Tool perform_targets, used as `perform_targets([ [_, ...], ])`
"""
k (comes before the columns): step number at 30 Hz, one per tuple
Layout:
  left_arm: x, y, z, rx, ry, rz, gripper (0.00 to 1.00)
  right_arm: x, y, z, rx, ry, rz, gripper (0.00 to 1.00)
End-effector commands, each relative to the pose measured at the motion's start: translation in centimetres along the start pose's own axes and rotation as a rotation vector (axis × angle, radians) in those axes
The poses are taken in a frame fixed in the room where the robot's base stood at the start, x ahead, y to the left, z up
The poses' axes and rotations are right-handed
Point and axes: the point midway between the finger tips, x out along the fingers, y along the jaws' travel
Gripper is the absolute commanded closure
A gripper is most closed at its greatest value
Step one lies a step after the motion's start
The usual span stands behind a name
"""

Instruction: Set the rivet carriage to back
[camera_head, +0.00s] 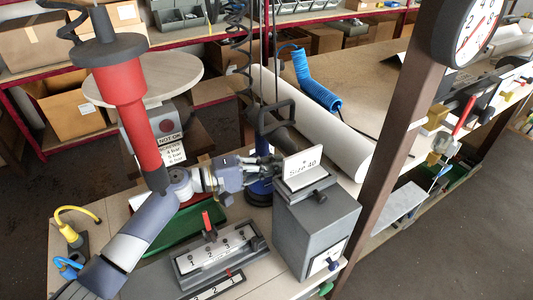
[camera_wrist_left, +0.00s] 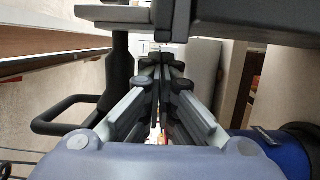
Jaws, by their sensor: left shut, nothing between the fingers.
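No part is labelled as the rivet carriage, so I cannot tell for sure which it is. A grey box (camera_head: 316,232) on the bench carries a white "Size 40" sign (camera_head: 302,167) and a small dark knob (camera_head: 319,197) on top. Left of it, a dark fixture (camera_head: 195,262) has a plate numbered 1 to 4 and a red-topped lever (camera_head: 208,225) near its back edge. My left gripper (camera_head: 273,167) is shut and empty, just left of the sign; whether it touches is unclear. In the left wrist view its fingers (camera_wrist_left: 162,58) meet below a dark block. My right gripper is not in view.
A black looped handle on a tool with a blue base (camera_head: 260,190) stands close behind my left gripper; the handle also shows in the left wrist view (camera_wrist_left: 62,115). A green tray (camera_head: 185,232) lies behind the fixture. A brown post (camera_head: 392,130) rises at the right.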

Motion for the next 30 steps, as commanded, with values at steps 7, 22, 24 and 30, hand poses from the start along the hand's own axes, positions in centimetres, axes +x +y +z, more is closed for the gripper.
perform_targets([
  [7, 0.1, -0.1, 0.4, -0.001, 0.001, 0.0, 1.0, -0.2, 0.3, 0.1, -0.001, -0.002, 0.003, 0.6],
  [22, 0.8, 0.0, 3.1, -0.002, -0.002, 0.002, 1.0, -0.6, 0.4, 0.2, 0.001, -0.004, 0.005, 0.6],
  [24, 0.8, 0.0, 3.3, -0.002, 0.0, 0.0, 1.0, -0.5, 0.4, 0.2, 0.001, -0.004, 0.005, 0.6],
  [30, 0.8, 0.0, 3.2, -0.001, 0.0, 0.0, 1.0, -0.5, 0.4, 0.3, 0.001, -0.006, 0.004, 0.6],
])
